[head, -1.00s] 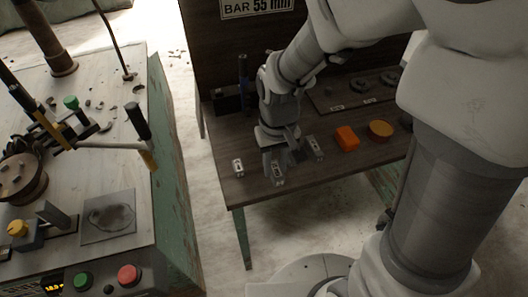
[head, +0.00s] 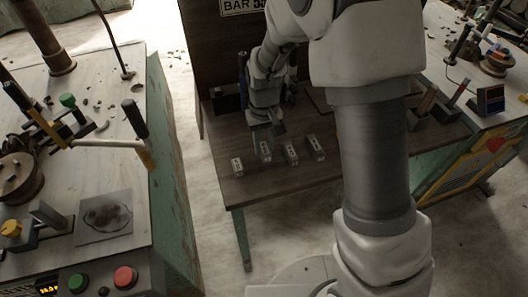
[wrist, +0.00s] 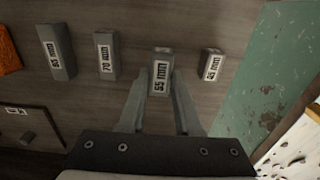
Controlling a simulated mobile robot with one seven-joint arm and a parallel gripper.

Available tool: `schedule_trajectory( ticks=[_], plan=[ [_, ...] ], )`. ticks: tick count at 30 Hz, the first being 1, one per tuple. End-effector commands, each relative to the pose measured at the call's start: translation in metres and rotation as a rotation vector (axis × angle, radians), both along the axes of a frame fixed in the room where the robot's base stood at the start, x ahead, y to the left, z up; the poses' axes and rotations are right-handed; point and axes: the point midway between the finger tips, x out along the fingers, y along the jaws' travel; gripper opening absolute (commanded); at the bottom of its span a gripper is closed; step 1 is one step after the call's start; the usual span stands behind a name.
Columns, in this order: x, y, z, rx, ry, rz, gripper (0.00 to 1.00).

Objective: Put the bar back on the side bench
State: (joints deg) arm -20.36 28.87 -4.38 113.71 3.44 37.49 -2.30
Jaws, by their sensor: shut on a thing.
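My gripper (wrist: 161,92) is shut on the bar labelled 55 mm (wrist: 160,71), with one finger on each side of it. In the head view the held bar (head: 265,150) is upright over the side bench (head: 290,184), in the row of bars. I cannot tell if its foot touches the wood. A smaller bar (wrist: 211,65) stands on one side of it, apart. The 70 mm bar (wrist: 106,56) and a longer bar (wrist: 57,52) stand on the other side, also apart from my gripper.
A sign reading BAR (head: 243,5) is on the dark back board, partly hidden by my arm. An orange block (wrist: 8,52) lies beyond the longest bar. A pale workbench (head: 75,190) with buttons stands at the left. The bench front is clear.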

Motion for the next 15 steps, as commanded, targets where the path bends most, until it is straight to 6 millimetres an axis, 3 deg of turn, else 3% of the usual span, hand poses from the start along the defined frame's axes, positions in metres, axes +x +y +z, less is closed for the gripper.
schedule_trajectory(
  ticks=[7, 15],
  plan=[
    [-0.001, 0.0, -0.035, -0.001, 0.003, -0.002, 0.0],
    [0.0, 0.0, -0.038, 0.0, 0.0, -0.001, 0.0]
  ],
)
